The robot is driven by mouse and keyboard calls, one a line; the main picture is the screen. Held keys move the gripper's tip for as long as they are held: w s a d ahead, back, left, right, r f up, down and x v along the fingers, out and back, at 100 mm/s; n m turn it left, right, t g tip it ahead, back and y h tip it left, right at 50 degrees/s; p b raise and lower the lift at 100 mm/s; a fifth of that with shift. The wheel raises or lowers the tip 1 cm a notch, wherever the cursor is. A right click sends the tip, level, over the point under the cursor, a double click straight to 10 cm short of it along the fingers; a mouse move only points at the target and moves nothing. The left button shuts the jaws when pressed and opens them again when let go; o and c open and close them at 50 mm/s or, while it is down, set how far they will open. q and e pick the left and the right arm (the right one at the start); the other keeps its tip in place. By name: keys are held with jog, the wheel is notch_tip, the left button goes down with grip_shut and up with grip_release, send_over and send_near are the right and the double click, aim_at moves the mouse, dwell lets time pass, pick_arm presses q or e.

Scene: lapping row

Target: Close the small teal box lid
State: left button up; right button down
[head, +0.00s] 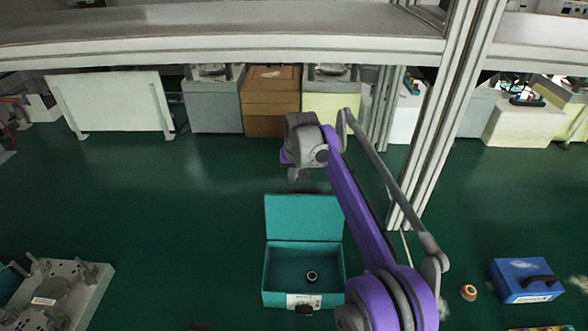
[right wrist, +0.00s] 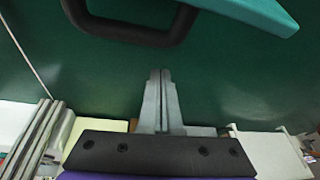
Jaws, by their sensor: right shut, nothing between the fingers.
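The small teal box (head: 303,297) stands on the green floor, with its lid (head: 303,217) raised open at the back. A small dark ring (head: 312,277) lies inside it. My right gripper (head: 298,177) is above and behind the raised lid in the head view, apart from it as far as I can see. In the right wrist view its fingers (right wrist: 160,75) are shut together with nothing between them. A teal panel edge (right wrist: 255,12), which looks like the lid, shows at the top right there, beyond the fingertips. My left gripper is not in view.
A blue case (head: 525,278) and an orange-brown ring (head: 468,292) are on the floor at right. A grey fixture plate (head: 60,295) is at lower left. A metal post (head: 440,120) stands behind my right arm. A dark loop (right wrist: 130,30) crosses the wrist view's top; its owner is unclear.

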jog(key=shift+s+d+r, duration=0.15)
jog(key=shift+s, duration=0.7)
jog(key=shift+s+d+r, duration=0.15)
jog(key=shift+s, duration=0.7)
